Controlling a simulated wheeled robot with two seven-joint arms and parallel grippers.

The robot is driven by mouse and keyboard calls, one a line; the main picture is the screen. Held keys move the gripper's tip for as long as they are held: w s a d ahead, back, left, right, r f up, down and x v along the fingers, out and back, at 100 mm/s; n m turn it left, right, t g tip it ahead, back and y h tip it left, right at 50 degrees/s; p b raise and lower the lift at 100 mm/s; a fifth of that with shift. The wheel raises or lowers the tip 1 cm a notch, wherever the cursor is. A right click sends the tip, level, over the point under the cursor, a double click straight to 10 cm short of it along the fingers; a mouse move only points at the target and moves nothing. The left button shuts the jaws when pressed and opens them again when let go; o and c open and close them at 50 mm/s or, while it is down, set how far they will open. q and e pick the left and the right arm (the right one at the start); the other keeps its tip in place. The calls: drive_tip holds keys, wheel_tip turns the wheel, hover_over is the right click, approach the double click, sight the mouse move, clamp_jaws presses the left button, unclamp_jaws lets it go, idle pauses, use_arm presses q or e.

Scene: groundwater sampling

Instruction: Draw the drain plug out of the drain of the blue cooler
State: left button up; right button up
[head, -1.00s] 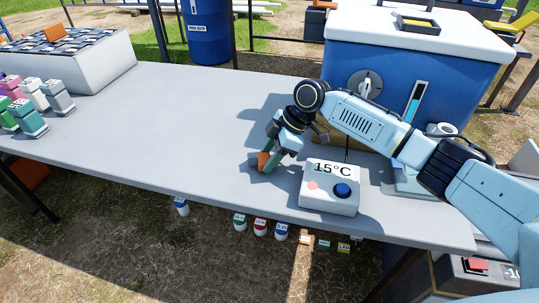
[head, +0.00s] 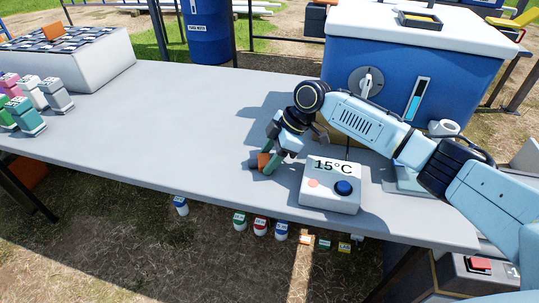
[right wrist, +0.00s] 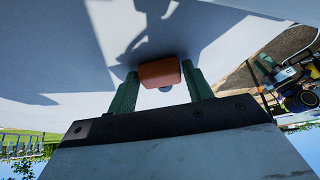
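The blue cooler (head: 345,95) with a white lid stands at the back right of the table. My right gripper (head: 262,162) is in front of it and to its left, low over the table. Its green fingers press on both sides of an orange-brown block, which looks like the drain plug (head: 264,159). In the right wrist view the plug (right wrist: 160,72) sits between the fingertips of the gripper (right wrist: 160,83), apart from the cooler. The cooler's drain cannot be made out; my right arm covers the lower part of the cooler's front. My left gripper is out of view.
A white box reading 15°C (head: 325,195) with a blue button stands just right of the gripper, near the table's front edge. Several coloured bottles (head: 28,115) and a grey-white box (head: 75,70) are at the left. The middle of the table (head: 165,120) is clear.

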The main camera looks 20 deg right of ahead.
drive_tip(key=o, duration=0.4)
drive_tip(key=shift+c, duration=0.2)
drive_tip(key=shift+d+r, duration=0.1)
drive_tip(key=shift+r, duration=0.1)
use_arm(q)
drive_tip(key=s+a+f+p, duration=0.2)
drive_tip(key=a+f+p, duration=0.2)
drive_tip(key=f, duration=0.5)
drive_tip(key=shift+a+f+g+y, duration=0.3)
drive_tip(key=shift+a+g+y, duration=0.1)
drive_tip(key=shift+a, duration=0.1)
use_arm(e)
drive_tip(key=v, duration=1.3)
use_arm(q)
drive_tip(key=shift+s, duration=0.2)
use_arm(e)
drive_tip(key=shift+s+f, duration=0.1)
